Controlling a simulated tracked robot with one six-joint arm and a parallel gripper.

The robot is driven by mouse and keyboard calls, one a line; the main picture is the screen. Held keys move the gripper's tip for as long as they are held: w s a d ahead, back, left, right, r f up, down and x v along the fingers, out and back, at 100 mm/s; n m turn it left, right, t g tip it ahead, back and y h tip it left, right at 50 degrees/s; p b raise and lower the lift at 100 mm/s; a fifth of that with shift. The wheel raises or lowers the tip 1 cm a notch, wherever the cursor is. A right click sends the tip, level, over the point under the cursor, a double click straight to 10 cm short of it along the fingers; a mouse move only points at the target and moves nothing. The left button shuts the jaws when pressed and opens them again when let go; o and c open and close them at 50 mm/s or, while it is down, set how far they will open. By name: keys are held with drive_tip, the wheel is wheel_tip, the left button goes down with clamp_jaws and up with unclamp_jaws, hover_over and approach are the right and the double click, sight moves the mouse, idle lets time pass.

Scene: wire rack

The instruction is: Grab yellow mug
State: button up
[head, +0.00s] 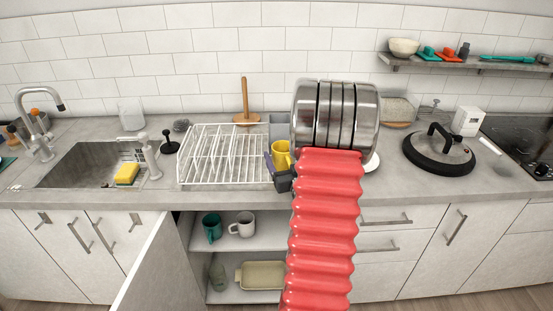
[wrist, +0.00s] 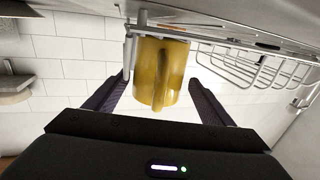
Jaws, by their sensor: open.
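The yellow mug (head: 281,150) is at the right end of the white wire rack (head: 222,180), partly hidden by my arm in the head view. My gripper (head: 273,170) is at the mug's near side, with its jaws apart. In the wrist view the picture is turned over, and the mug (wrist: 175,70) shows between the two open fingers of my gripper (wrist: 157,88), its handle facing the camera. I see no clear contact between the fingers and the mug. The rack's wires (wrist: 255,68) run to the right of it.
A lidded black pan (head: 437,150) and a hob are at the right. Below, an open cupboard door (head: 150,265) sticks out, with a teal mug (head: 212,226) and a white mug (head: 242,224) inside.

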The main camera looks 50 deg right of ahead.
drive_tip(key=shift+w+d, duration=0.5)
drive_tip(key=shift+d, duration=0.15)
drive_tip(key=shift+c, duration=0.4)
drive_tip(key=c, duration=1.1)
drive_tip(key=shift+c, duration=0.2)
wheel_tip(320, 180, up, 10)
drive_tip(key=shift+w+a, duration=0.1)
idle(0.3)
